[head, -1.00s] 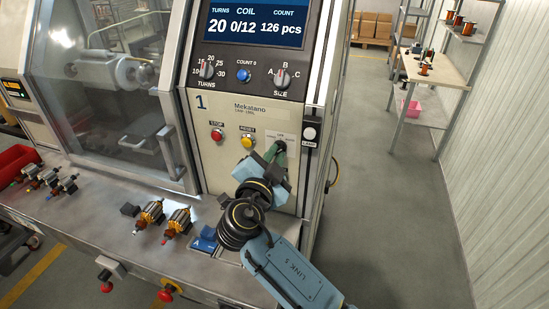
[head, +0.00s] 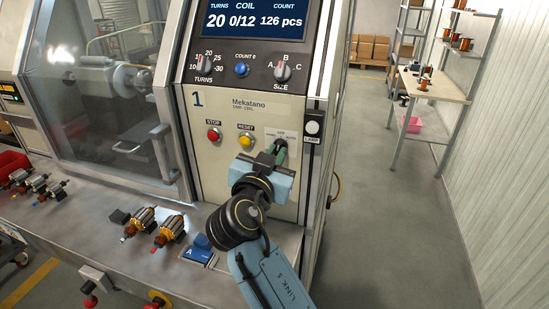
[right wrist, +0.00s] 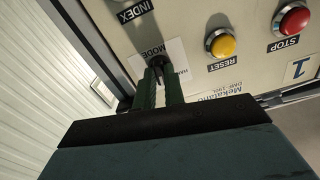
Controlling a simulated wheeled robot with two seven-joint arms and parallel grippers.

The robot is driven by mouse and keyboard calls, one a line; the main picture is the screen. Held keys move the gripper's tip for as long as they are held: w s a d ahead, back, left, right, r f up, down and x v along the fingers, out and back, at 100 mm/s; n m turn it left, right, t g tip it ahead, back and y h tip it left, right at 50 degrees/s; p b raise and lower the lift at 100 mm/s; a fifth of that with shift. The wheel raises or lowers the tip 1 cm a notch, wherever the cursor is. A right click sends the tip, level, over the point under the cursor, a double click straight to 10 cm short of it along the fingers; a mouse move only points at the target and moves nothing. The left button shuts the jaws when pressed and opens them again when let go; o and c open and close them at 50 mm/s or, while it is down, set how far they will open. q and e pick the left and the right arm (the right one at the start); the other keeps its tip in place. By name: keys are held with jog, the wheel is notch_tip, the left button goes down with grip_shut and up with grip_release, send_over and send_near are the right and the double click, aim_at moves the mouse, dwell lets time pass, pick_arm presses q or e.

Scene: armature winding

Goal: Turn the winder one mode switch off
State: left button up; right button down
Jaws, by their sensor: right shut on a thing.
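The winder one mode switch (right wrist: 156,62) is a small black knob on a white label, low on the right of the beige panel (head: 215,118) marked 1. In the head view my gripper mostly hides the switch, and only part of its label (head: 290,134) shows. My right gripper (head: 280,152) has its green fingers at the panel, closed around the knob. In the right wrist view the two fingers (right wrist: 160,85) stand on either side of the knob. Which way the knob points cannot be told. My left gripper is not in view.
Left of the switch are the yellow RESET button (head: 246,143) and red STOP button (head: 214,135). The LAMP button (head: 312,127) is on the right edge. The aisle at right is clear.

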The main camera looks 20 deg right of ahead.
jog(key=shift+n, duration=0.8)
jog(key=c, duration=1.5)
grip_release()
notch_tip(320, 180, up, 10)
jog(key=p, duration=0.6)
